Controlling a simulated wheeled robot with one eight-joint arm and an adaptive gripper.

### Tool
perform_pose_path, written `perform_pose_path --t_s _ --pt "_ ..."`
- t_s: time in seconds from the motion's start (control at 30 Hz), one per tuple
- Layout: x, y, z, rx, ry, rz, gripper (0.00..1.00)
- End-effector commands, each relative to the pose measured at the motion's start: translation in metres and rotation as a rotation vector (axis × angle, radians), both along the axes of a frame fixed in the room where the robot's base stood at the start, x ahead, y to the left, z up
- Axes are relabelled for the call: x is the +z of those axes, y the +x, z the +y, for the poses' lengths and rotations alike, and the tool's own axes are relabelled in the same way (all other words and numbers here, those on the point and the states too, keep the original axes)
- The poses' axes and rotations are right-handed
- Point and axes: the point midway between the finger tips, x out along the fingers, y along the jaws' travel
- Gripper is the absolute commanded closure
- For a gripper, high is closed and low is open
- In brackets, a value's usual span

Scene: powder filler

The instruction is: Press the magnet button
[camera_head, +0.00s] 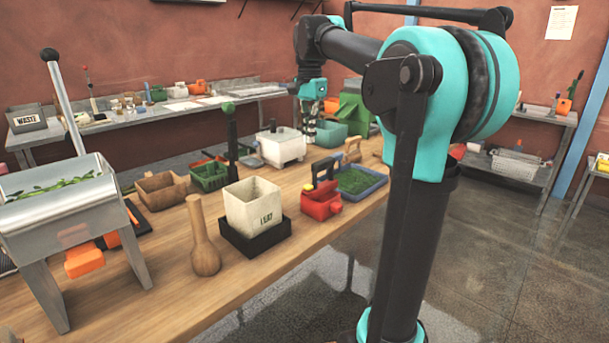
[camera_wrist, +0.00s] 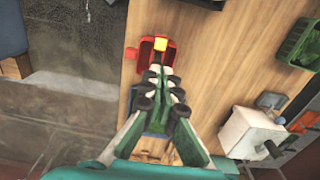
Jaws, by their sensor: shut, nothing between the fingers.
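A red device (camera_head: 321,203) with a dark upright handle stands on the wooden table, beside a tray of green material. In the wrist view the red device (camera_wrist: 145,56) is just beyond my fingertips and has a yellow block (camera_wrist: 160,44) on it. No part is labelled as the magnet button, so I cannot tell for certain which part it is. My gripper (camera_wrist: 160,76) is shut and empty, pointing down. In the head view my gripper (camera_head: 309,138) is over the far part of the table, above the surface. Its fingers hide part of the tray in the wrist view.
A blue tray (camera_head: 376,190) of green material is near the table's right edge. A white box (camera_head: 281,150) and a green crate (camera_head: 209,184) stand farther back. A cream container (camera_head: 252,194) on a black base (camera_head: 262,243) and a wooden pestle (camera_head: 205,258) stand nearer.

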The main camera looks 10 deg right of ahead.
Motion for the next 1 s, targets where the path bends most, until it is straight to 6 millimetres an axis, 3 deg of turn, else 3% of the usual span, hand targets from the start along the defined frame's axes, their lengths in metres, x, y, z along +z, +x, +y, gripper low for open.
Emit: perform_pose_path --t_s 0.37,0.53,0.67,1.0 --pt "0.005 0.001 0.001 -0.014 -0.001 0.006 1.00" --pt "-0.002 0.001 0.000 -0.013 -0.001 0.006 1.00" --pt "-0.019 0.001 0.000 -0.013 0.000 0.005 1.00" --pt "-0.085 0.001 0.000 -0.013 0.000 0.005 1.00"
